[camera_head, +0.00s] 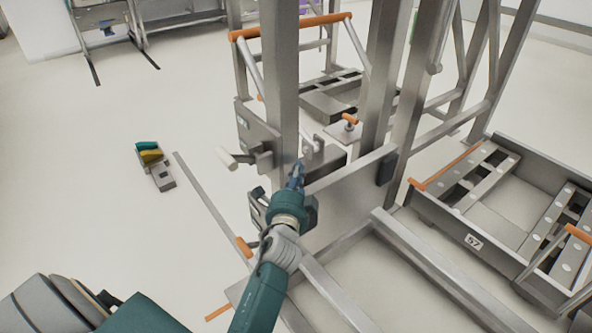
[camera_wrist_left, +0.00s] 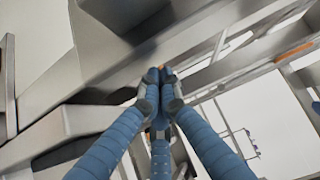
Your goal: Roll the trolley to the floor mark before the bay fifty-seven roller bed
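A steel wheeled-looking frame, which may be the trolley (camera_head: 285,85), stands upright in the middle of the head view, with a crossplate low between its posts. My left gripper (camera_head: 297,174) is in front of the near post, low down. In the left wrist view, its blue fingers (camera_wrist_left: 160,82) come together at the tips beside grey steel; no held thing can be made out. The roller bed (camera_head: 440,214) with a 57 plate (camera_head: 474,242) lies at the right. I cannot tell which strip is the floor mark. My right gripper is not in view.
An orange bar (camera_head: 290,27) spans a frame behind the near post. A grey strip (camera_head: 205,195) runs along the floor at the left. A small grey item with a yellow and green top (camera_head: 154,165) lies beyond it.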

